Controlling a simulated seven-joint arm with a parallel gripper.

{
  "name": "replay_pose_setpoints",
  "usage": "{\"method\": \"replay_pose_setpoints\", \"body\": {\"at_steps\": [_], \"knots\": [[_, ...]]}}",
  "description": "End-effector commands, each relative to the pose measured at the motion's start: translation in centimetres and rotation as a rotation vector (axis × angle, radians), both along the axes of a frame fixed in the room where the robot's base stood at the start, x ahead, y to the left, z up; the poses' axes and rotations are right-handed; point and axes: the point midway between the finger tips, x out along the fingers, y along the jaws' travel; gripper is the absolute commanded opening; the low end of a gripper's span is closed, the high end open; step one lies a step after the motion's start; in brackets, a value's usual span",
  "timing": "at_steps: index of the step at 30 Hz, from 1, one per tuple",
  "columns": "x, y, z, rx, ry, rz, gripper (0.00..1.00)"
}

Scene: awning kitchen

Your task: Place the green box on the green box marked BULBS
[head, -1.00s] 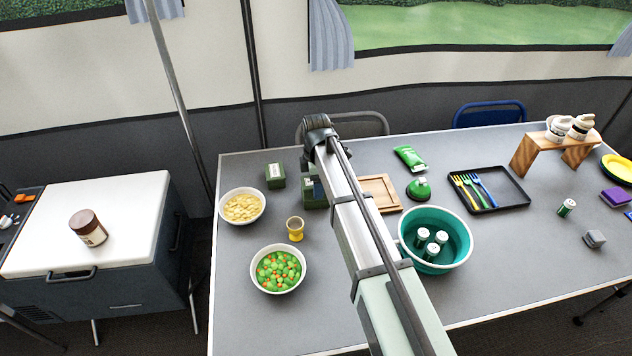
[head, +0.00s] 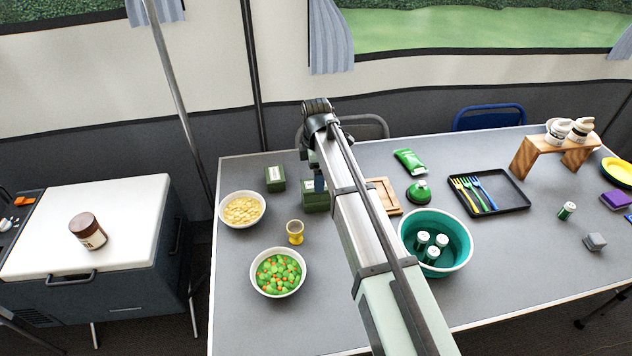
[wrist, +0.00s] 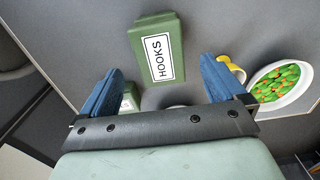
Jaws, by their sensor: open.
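A green box (head: 314,197) sits on the grey table, partly covered by my arm in the head view. In the wrist view this box (wrist: 150,32) carries a white label reading HOOKS and lies just beyond the fingertips, not between them. A second green box (head: 275,179) stands to its left in the head view. It appears in the wrist view (wrist: 131,99) mostly behind a finger, its label unreadable. My gripper (wrist: 165,78) is open and empty, its blue fingers spread. In the head view its blue finger shows beside the HOOKS box.
A pasta bowl (head: 242,209), a yellow cup (head: 295,232) and a vegetable bowl (head: 278,271) stand on the left of the table. A wooden frame (head: 384,195), a teal tub (head: 450,262) and a cutlery tray (head: 508,200) lie right of the boxes.

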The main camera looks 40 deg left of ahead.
Motion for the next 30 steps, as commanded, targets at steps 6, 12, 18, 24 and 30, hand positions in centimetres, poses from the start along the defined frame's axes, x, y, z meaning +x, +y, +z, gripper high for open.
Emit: {"method": "replay_pose_setpoints", "body": {"at_steps": [6,12,18,24,30], "knots": [[0.1,0.1,3.8,0.001,-0.001,0.000,0.97],[0.0,0.0,5.9,0.001,-0.001,0.000,0.97],[0.0,0.0,6.7,-0.001,0.001,0.000,0.97],[0.0,0.0,6.7,-0.001,0.001,0.000,0.97],[0.0,0.0,6.7,-0.001,0.001,0.000,0.97]]}}
